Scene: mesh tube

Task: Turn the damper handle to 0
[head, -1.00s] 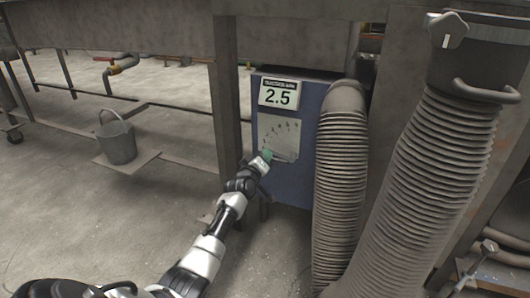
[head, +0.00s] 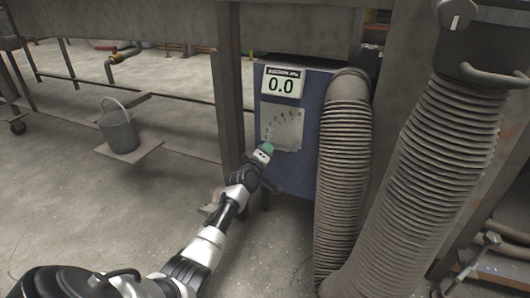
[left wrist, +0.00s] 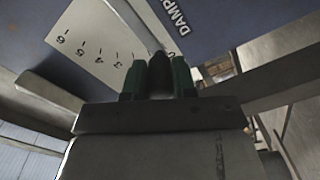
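The blue box (head: 300,170) stands under the metal bench, with a display (head: 281,85) reading 0.0 above a pale scale plate (head: 282,127). My left gripper (head: 268,149) is at the lower left of that plate. In the left wrist view, the green fingertips of my left gripper (left wrist: 158,88) stand on both sides of the dark damper handle (left wrist: 158,72) and appear to touch it. The scale plate (left wrist: 88,38) there shows numbers 6 down to about 3; the lower numbers are hidden. Part of a label starting "DAMP" shows on the blue face. My right gripper is in neither view.
A ribbed hose (head: 343,180) runs down the box's right side, and a larger ribbed hose (head: 440,165) stands further right, below a grey knob (head: 457,13). A bench leg (head: 228,100) is close left of the box. A bucket (head: 119,130) stands left; floor between is open.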

